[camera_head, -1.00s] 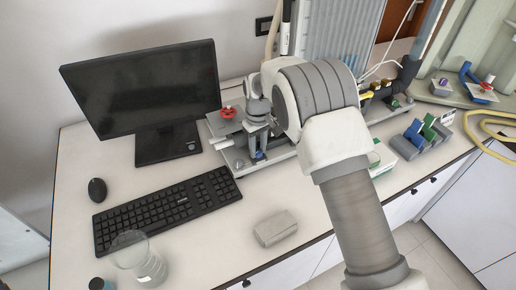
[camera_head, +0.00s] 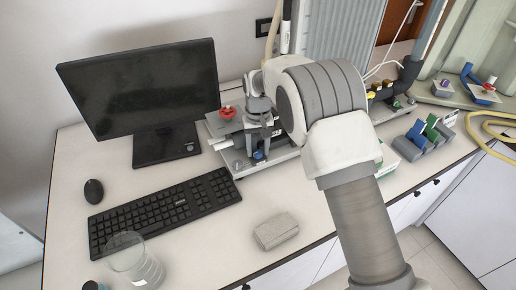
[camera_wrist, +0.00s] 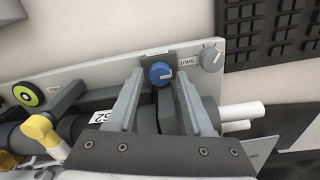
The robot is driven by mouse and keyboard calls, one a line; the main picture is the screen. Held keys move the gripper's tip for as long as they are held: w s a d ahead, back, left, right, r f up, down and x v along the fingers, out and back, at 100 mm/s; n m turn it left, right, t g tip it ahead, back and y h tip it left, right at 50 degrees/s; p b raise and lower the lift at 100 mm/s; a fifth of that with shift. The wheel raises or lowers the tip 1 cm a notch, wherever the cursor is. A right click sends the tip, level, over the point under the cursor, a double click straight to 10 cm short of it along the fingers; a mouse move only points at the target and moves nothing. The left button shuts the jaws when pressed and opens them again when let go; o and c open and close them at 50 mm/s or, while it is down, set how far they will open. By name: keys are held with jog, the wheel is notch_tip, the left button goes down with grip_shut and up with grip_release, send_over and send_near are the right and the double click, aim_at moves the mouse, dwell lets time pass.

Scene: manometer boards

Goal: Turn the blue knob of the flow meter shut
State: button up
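The blue knob (camera_wrist: 161,73) with a white pointer mark sits on the flow meter's light grey panel (camera_wrist: 105,70) in the wrist view. In the head view the blue knob (camera_head: 258,155) shows small at the front of the board. My gripper (camera_wrist: 158,78) is open, with one finger to the left of the knob and one to the right. There is a gap on both sides and I see no contact. In the head view my gripper (camera_head: 257,128) is above the board, partly hidden by my arm.
A green and black round part (camera_wrist: 27,95) and a yellow fitting (camera_wrist: 40,128) are at left. A red valve handle (camera_head: 227,112), keyboard (camera_head: 165,210) and grey block (camera_head: 276,231) are nearby.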

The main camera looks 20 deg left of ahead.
aim_at(259, 152)
jog(key=shift+o, duration=0.5)
notch_tip(259, 152, up, 17)
jog(key=shift+r+b, duration=0.2)
jog(key=shift+b, duration=0.1)
jog(key=shift+d, duration=0.1)
jog(key=s+d+r+m+t, duration=0.15)
jog(key=d+r, duration=0.25)
jog(key=d, duration=0.4)
jog(key=s+d+r+m+y, duration=0.15)
jog(key=d+r, duration=0.25)
jog(key=d, duration=0.4)
jog(key=s+d+r+t+h, duration=0.1)
jog(key=s+d+r, duration=0.1)
jog(key=d+r, duration=0.45)
jog(key=s+d+f+m+t, duration=0.1)
jog(key=s+d+f+m, duration=0.1)
jog(key=s+d, duration=0.6)
jog(key=s+d+f+m+t, duration=0.2)
jog(key=s+d+f, duration=0.3)
jog(key=s+d, duration=0.4)
jog(key=shift+s+d, duration=0.3)
jog(key=shift+s, duration=0.25)
